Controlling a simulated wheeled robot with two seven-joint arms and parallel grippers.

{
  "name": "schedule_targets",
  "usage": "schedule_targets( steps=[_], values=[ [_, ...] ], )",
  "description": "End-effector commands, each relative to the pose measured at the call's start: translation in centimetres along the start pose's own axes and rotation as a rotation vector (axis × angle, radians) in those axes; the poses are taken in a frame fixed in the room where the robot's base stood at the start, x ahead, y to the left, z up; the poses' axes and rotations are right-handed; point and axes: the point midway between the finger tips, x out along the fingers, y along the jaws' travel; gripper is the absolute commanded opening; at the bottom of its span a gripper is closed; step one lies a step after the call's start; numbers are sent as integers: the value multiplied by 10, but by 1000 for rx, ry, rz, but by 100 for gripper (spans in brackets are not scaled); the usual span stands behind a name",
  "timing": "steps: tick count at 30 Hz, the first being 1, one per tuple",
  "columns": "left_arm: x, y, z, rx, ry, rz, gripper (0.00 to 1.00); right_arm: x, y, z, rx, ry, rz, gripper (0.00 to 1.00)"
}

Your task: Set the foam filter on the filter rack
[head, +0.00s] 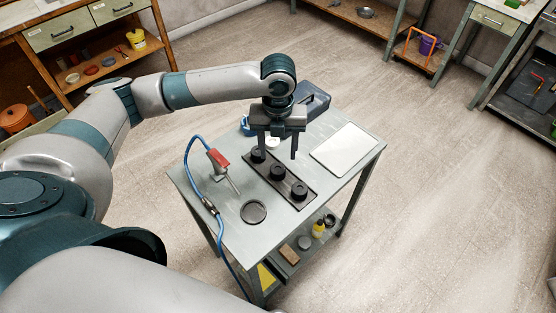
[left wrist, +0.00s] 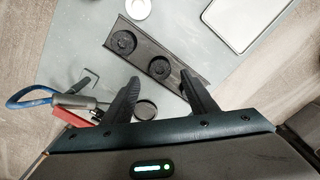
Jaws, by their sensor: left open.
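I cannot tell whether these are foam filters or parts of the rack (left wrist: 141,55). A separate round dark disc (head: 253,212) with a thin rim lies left of the rack; it also shows in the left wrist view (left wrist: 145,111). My left gripper (head: 278,154) is open and empty above the rack, fingers pointing down. My right gripper is out of view.
A red-bodied tool (head: 219,161) with a blue hose (head: 190,165) stands on the table's left side. A pale flat tray (head: 347,149) lies at right, a dark blue case (head: 311,99) at the back. A small white round thing (head: 272,142) is behind the rack.

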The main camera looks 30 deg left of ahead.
Motion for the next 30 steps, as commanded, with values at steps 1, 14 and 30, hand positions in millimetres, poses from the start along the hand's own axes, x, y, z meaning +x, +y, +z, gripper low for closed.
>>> schedule_targets(
  steps=[1, 14, 30],
  values=[
    [-8, 0, 1, 1, -4, -3, 53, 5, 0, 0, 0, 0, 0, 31],
    [-56, 0, 0, 0, 0, 0, 53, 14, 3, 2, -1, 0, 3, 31],
    [-58, 0, 0, 0, 1, 0, 53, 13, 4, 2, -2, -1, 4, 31]
  ],
)
